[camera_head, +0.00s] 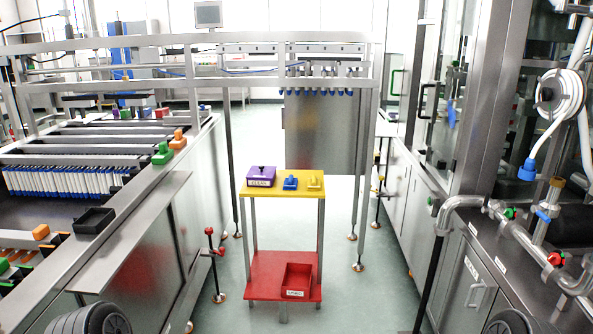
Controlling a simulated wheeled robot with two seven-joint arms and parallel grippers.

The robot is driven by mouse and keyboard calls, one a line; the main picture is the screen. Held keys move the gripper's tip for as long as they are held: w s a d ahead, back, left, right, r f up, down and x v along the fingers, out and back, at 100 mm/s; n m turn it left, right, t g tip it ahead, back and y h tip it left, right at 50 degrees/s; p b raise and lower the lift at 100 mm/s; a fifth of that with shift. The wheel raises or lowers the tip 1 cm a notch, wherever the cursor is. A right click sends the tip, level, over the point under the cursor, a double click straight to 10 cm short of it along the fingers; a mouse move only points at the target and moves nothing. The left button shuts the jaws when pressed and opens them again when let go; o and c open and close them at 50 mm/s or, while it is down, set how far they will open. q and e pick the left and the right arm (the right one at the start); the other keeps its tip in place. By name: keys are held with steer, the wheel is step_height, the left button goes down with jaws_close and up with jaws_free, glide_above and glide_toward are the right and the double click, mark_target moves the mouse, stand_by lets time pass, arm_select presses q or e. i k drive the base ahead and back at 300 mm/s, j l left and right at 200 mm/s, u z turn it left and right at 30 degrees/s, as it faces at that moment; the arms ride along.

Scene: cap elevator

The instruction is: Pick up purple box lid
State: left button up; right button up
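A purple box lid (262,172) with a small dark knob on top sits at the left end of a yellow tabletop (290,191). A white label with dark lettering shows on the purple front below it. Whether the lid and what is under it are separate parts is too small to tell. A blue piece (291,183) and a yellow piece (314,183) stand to its right on the same top. Neither of my grippers shows; only dark rounded parts, perhaps of my arms, show at the lower left and lower right edges.
A red box (297,280) stands on the red lower shelf (262,273). A metal machine with white tubes (65,181) fills the left, with a black tray (94,220) on its edge. Pipes and cabinets (463,285) line the right. Floor in front of the stand is clear.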

mark_target(261, 172)
steer(key=i+l+u, duration=0.1)
steer(key=i+u, duration=0.15)
steer(key=i, duration=0.25)
steer(key=i+l+u, duration=0.15)
steer(key=i+u, duration=0.15)
steer(key=i, duration=0.2)
steer(key=i+l+u, duration=0.25)
steer(key=i, duration=0.2)
steer(key=i+l+u, duration=0.8)
steer(key=l, duration=0.2)
steer(key=i+l+u, duration=0.25)
steer(key=l, duration=0.2)
